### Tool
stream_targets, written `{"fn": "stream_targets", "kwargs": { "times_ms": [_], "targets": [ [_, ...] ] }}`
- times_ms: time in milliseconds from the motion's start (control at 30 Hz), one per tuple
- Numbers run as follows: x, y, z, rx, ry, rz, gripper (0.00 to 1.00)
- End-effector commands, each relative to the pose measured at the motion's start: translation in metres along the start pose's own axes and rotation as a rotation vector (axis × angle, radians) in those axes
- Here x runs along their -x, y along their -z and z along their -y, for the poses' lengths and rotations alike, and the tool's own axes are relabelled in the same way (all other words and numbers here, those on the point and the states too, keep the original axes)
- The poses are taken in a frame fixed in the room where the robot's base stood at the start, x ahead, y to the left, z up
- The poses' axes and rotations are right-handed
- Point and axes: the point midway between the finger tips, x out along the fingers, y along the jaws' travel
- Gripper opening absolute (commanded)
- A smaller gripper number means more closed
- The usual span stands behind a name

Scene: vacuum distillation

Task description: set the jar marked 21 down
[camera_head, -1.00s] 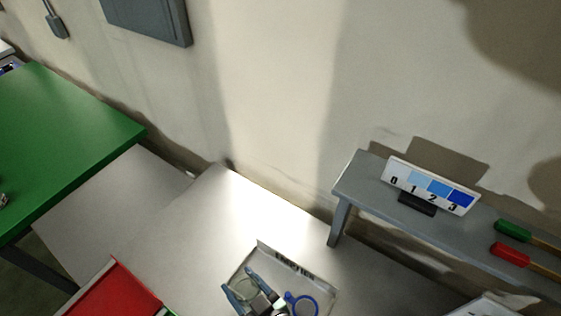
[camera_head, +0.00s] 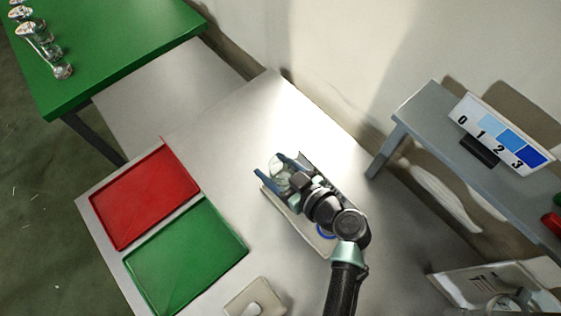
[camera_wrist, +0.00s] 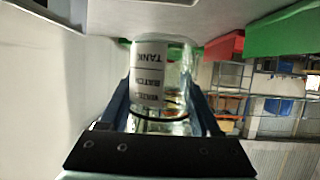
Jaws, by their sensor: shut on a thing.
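My gripper (camera_head: 270,172) is shut on a clear glass jar (camera_head: 279,166) over the table's middle. In the wrist view the jar (camera_wrist: 178,75) stands between the two blue fingers (camera_wrist: 160,105). Its white label (camera_wrist: 150,75) appears upside down, with the words TANK and BATCH; I cannot make out a 21. A pale tray (camera_head: 288,222) lies under and beside my gripper, partly hidden by my arm. I cannot tell whether the jar touches anything below.
A red tray (camera_head: 145,195) and a green tray (camera_head: 187,255) lie left on the white table (camera_head: 232,122). A grey shelf (camera_head: 425,120) holds a 0–3 colour card (camera_head: 505,135). Glassware (camera_head: 42,45) stands on a green table (camera_head: 115,50).

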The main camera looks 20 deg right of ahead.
Motion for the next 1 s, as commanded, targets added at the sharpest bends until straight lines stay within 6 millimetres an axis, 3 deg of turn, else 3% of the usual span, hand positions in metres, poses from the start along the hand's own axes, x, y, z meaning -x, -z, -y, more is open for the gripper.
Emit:
{"fn": "stream_targets", "kwargs": {
  "times_ms": [500, 1000],
  "targets": [
    [-0.022, -0.051, -0.001, -0.001, -0.002, -0.001, 0.0],
    [-0.025, -0.061, -0.001, 0.001, -0.002, -0.002, 0.0]
  ]
}}
